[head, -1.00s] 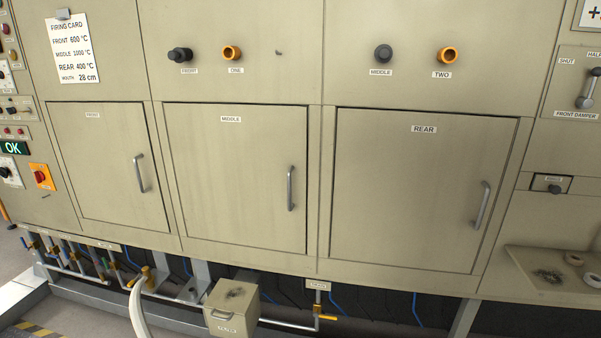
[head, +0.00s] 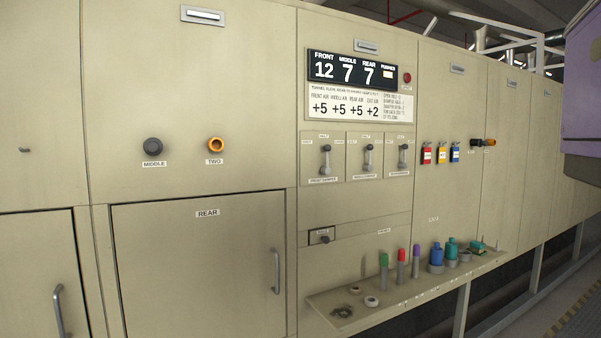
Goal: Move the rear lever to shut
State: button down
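In the head view three small levers sit side by side on panels under the number display. The rightmost lever (head: 403,157), on the panel labelled as a damper, stands about upright under its middle top mark. Its small label is too blurred to read surely, but it is the third after the front lever (head: 325,160) and the middle lever (head: 368,158). Those two also stand about upright. The front panel's marks read like shut at left and half at top. My gripper is not in view.
A shelf (head: 375,316) with coloured pens, bottles and rings juts out below the levers. The display (head: 360,75) is above them. Red, yellow and blue tags (head: 441,155) hang to their right. A purple-grey body (head: 582,90) fills the upper right. The rear door (head: 200,270) is closed.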

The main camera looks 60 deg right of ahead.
aim_at(402, 165)
jog(key=z, duration=1.9)
